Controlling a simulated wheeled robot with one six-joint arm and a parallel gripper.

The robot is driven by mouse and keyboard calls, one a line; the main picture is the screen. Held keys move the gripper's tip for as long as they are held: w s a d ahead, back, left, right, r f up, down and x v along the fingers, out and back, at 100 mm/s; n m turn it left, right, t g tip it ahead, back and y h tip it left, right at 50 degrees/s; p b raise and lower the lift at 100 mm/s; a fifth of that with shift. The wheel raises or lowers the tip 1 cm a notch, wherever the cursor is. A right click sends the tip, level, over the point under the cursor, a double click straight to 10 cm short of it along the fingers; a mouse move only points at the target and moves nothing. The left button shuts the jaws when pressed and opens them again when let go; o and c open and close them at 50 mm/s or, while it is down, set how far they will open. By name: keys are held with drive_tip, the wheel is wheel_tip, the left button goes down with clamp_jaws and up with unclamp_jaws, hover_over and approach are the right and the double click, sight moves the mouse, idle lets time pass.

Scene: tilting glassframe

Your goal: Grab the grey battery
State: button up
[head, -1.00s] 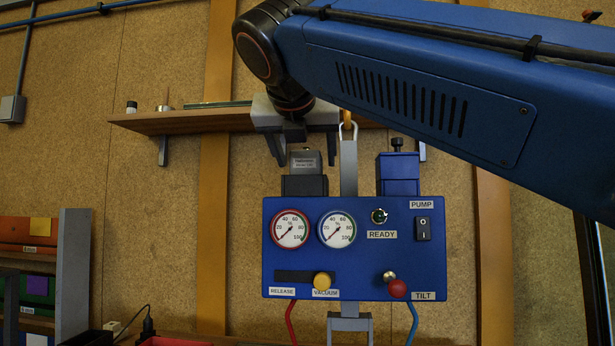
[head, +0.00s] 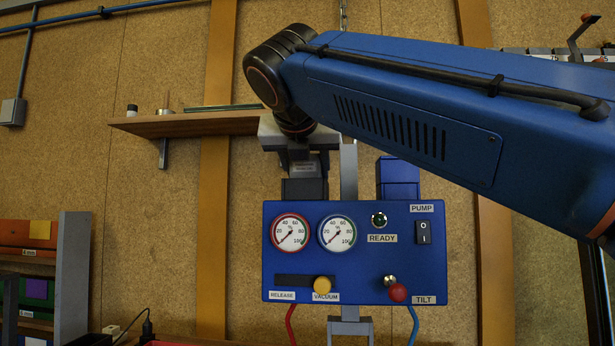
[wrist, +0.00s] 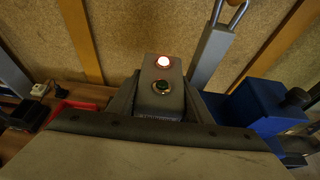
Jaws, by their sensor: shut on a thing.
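The grey battery (head: 306,169) stands upright in a dark holder (head: 304,189) on top of the blue control panel (head: 375,270). My gripper (head: 305,163) points down over it, with its fingers on both sides of its upper part, shut on it. In the wrist view the battery (wrist: 158,92) sits between the fingers, with a lit red light and a dark round button on its top. The lower part of the battery is hidden in the holder.
A blue block (head: 398,178) stands on the panel to the right, and a grey post with a metal loop (wrist: 216,48) rises between. A wooden shelf (head: 180,125) is on the wall behind at left. The panel front carries two gauges, switches and knobs.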

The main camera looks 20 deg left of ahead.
drive_tip(key=shift+r, duration=0.1)
wheel_tip(320, 180, up, 9)
drive_tip(key=shift+a+f, duration=0.1)
drive_tip(key=shift+r, duration=0.4)
drive_tip(key=shift+r, duration=0.1)
idle(0.3)
